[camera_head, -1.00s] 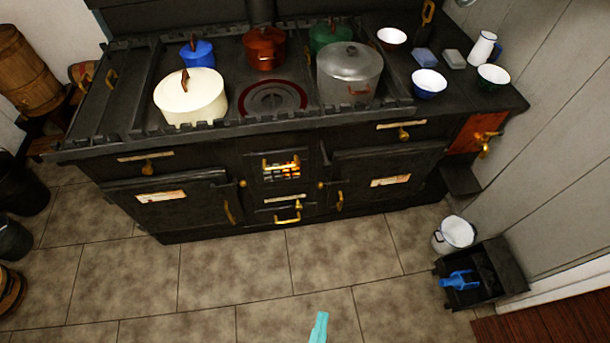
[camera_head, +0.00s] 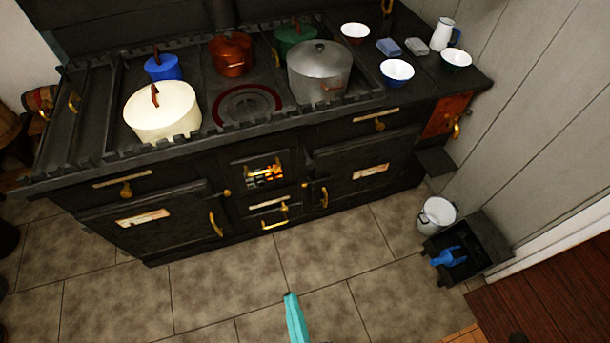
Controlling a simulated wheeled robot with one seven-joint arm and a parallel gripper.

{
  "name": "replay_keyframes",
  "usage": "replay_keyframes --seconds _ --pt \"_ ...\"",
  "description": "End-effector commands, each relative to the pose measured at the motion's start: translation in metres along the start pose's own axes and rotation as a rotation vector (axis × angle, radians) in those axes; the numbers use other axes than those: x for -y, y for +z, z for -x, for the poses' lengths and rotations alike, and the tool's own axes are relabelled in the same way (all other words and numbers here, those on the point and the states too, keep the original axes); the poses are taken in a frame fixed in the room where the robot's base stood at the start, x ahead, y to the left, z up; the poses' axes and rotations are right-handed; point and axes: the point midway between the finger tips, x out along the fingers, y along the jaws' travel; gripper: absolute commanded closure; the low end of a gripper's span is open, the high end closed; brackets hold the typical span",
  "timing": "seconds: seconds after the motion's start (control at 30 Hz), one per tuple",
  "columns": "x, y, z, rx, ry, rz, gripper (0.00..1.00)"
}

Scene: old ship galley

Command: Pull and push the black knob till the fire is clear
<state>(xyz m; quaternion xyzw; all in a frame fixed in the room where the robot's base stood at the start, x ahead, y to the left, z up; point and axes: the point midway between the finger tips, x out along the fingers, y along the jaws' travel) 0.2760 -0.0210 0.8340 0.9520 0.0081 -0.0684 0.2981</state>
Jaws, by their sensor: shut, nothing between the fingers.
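The black range stands across the view, with a small barred fire opening (camera_head: 265,177) glowing orange in the middle of its front. Below it are a pale label, a small brass fitting (camera_head: 284,211) and a brass drawer handle (camera_head: 274,225). I cannot make out a black knob; the knobs I can see look brass, such as one left of the fire (camera_head: 227,193). My gripper (camera_head: 294,302), teal, is shut and empty at the bottom centre, in front of the range and apart from it.
A cream pot (camera_head: 163,115), a grey pot (camera_head: 318,75) and several other pots stand on the range top. A white bucket (camera_head: 437,215) and a black box (camera_head: 485,240) with a blue scoop (camera_head: 450,257) sit on the floor at right. The tiled floor before the range is clear.

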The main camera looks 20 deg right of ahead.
Motion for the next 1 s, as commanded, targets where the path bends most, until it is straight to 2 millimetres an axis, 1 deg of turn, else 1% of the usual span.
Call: replay_keyframes --seconds 0.03,0.17,0.2,0.27,0.4,0.47,0.5,0.6,0.7,0.8,0.9,1.0 --pt "-0.003 0.010 -0.019 -0.018 0.025 0.155 1.00" --pt "-0.009 0.033 -0.060 -0.040 0.077 0.579 1.00" --pt "-0.012 0.039 -0.073 -0.043 0.093 0.706 1.00" --pt "-0.016 0.050 -0.093 -0.042 0.115 0.901 1.00" --pt "-0.031 0.073 -0.142 -0.024 0.163 1.344 1.00" --pt "-0.039 0.083 -0.164 -0.009 0.178 1.532 1.00" --pt "-0.045 0.090 -0.178 0.003 0.185 1.656 1.00" --pt "-0.060 0.105 -0.211 0.035 0.196 1.942 1.00" --pt "-0.074 0.117 -0.239 0.065 0.196 2.179 1.00" --pt "-0.086 0.127 -0.259 0.088 0.190 2.355 1.00" --pt "-0.093 0.132 -0.272 0.103 0.182 2.465 1.00" --pt "-0.096 0.135 -0.279 0.108 0.177 2.517 1.00"
